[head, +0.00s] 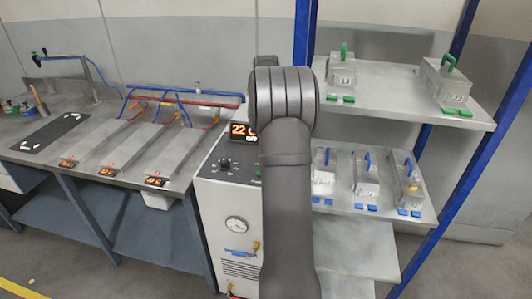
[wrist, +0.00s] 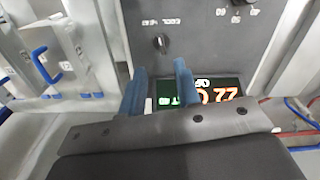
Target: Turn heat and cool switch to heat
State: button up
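The grey control unit (head: 215,195) stands between the bench and the shelves in the head view. In the wrist view its dark panel (wrist: 195,45) appears upside down. In the picture the switch lies just beyond the fingertips, roughly in line with the gap; no contact shows. In the head view my arm hides the gripper and part of the panel.
The lit display (head: 240,130) reads 22; it shows inverted beside my right finger in the wrist view (wrist: 217,95). Other knobs (head: 225,163) share the panel. Shelves (head: 385,85) with metal blocks stand right; a bench (head: 95,150) with plates and hoses stands left.

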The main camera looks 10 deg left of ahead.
notch_tip(320, 180, down, 10)
jog(key=shift+r, duration=0.1)
jog(key=shift+c, duration=0.2)
grip_shut()
